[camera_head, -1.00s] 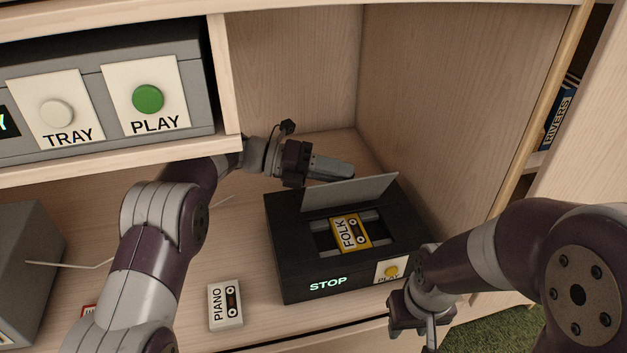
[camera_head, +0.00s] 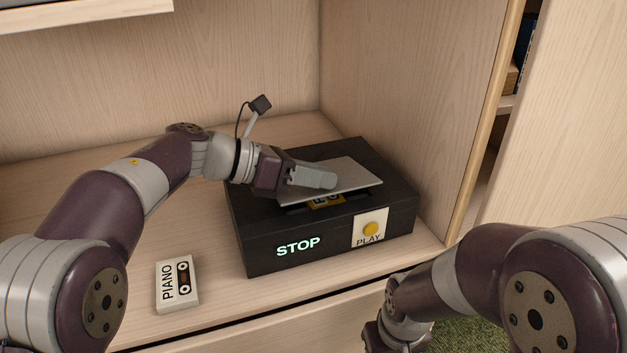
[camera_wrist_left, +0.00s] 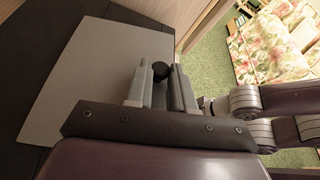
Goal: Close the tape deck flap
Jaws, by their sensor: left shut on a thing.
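The black tape deck (camera_head: 330,232) stands on the cabinet shelf with a lit STOP display and a yellow PLAY button. Its grey flap (camera_head: 345,178) is tilted low over the well, its front edge still raised above the deck. A yellow cassette (camera_head: 326,202) shows in part beneath it. The flap also fills the left of the left wrist view (camera_wrist_left: 75,85). My right gripper (camera_head: 392,338) is low in front of the cabinet, partly cut off.
A white PIANO cassette (camera_head: 177,284) lies on the shelf left of the deck. The cabinet's side wall (camera_head: 415,110) stands close to the deck's right. The shelf behind the left arm is clear.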

